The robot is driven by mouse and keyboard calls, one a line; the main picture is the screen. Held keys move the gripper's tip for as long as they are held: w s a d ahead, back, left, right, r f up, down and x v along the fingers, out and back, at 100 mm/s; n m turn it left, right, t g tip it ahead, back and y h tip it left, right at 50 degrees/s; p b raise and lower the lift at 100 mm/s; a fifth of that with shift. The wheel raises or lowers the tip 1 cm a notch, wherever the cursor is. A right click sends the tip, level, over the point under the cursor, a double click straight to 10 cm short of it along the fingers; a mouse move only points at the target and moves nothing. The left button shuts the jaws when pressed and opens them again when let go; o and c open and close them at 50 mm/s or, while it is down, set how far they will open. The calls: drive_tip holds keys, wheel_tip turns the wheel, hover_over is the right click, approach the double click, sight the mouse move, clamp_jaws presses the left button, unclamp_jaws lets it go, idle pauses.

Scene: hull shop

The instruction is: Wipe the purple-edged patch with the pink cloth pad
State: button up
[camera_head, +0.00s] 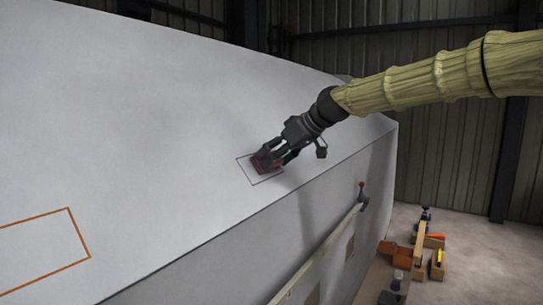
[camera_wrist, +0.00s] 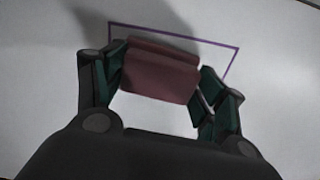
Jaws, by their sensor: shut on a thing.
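The pink cloth pad (camera_wrist: 160,75) is a dull reddish block between the fingers of my gripper (camera_wrist: 165,85). My gripper is shut on it. In the head view the pad (camera_head: 264,164) is small and dark red under my gripper (camera_head: 270,155), within the purple-edged patch (camera_head: 250,180) on the sloping white hull. In the wrist view the purple edge (camera_wrist: 225,63) shows beyond the pad and to its right; the near part of the patch is hidden by my gripper. I cannot tell whether the pad touches the surface.
An orange-edged patch (camera_head: 80,235) lies on the hull (camera_head: 150,100) at lower left. The hull drops off at an edge right of the purple patch. A rail (camera_head: 320,255) runs along the lower side.

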drive_tip(key=shift+w+d+p, duration=0.5)
drive_tip(key=shift+w+d, duration=0.05)
drive_tip(key=shift+w, duration=0.3)
drive_tip(key=shift+w+d+p, duration=0.5)
drive_tip(key=shift+w+d, duration=0.05)
drive_tip(key=shift+w, duration=0.3)
drive_tip(key=shift+w+d+p, duration=0.5)
drive_tip(key=shift+w+d, duration=0.05)
drive_tip(key=shift+w, duration=0.3)
drive_tip(key=shift+s+a+f+b, duration=0.1)
drive_tip(key=shift+s+a+b, duration=0.25)
drive_tip(key=shift+s, duration=0.2)
drive_tip(key=shift+s+a+b, duration=0.6)
drive_tip(key=shift+s+a, duration=0.35)
drive_tip(key=shift+s, duration=0.55)
drive_tip(key=shift+s+a+b, duration=0.65)
drive_tip(key=shift+s+a, duration=0.35)
drive_tip(key=shift+s, duration=0.5)
drive_tip(key=shift+s+a+b, duration=0.6)
drive_tip(key=shift+s+a, duration=0.35)
drive_tip(key=shift+s, duration=0.55)
drive_tip(key=shift+a, duration=0.1)
drive_tip(key=shift+s+a+b, duration=0.2)
drive_tip(key=shift+s+a, duration=0.2)
drive_tip(key=shift+s, duration=0.2)
drive_tip(key=shift+s+a+b, duration=0.15)
drive_tip(key=shift+s+a, duration=0.2)
drive_tip(key=shift+s, duration=0.2)
drive_tip(key=o, duration=0.3)
drive_tip(key=c, duration=0.3)
